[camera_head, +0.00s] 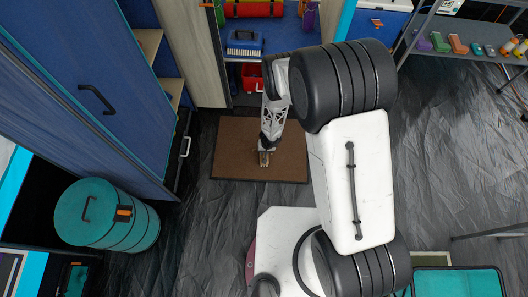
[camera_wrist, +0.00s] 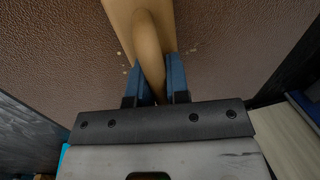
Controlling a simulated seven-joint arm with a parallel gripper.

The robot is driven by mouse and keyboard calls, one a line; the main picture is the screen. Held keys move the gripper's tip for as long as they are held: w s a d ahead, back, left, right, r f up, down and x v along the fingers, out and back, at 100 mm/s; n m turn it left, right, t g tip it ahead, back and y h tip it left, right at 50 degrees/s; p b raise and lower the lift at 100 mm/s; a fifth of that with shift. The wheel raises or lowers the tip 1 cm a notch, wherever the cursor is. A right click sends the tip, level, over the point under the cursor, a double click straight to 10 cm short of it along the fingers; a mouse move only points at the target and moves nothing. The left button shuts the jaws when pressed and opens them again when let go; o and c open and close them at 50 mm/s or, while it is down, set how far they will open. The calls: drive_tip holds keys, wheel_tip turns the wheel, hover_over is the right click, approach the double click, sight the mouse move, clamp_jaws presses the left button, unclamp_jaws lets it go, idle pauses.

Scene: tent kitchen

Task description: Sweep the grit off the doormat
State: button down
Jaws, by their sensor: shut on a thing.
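The brown doormat (camera_head: 235,150) lies flat on the dark floor in the head view. It fills much of the wrist view (camera_wrist: 60,65). My gripper (camera_head: 264,150) is low over the middle of the mat. In the wrist view my gripper (camera_wrist: 158,68) has its blue fingers shut on the curved handle of a tan wooden tool (camera_wrist: 148,30), which looks like a brush. Its bristles are hidden. Several pale specks of grit (camera_wrist: 124,70) lie on the mat left of the tool, and a few more show at its right. The grit is too small to tell in the head view.
An open cabinet behind the mat holds a blue brush-like item (camera_head: 245,44) and a red box (camera_head: 252,77). Blue cabinets (camera_head: 95,98) stand at left, with a teal drum (camera_head: 88,220) in front. Shelving (camera_head: 460,45) stands at right. Floor left of the mat is clear.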

drive_tip(key=shift+w+f, duration=0.15)
drive_tip(key=shift+w, duration=1.55)
drive_tip(key=shift+w, duration=1.75)
drive_tip(key=shift+d+f, duration=0.1)
drive_tip(key=shift+d, duration=1)
drive_tip(key=shift+s, duration=0.1)
drive_tip(key=shift+s, duration=0.15)
drive_tip(key=shift+s, duration=1.55)
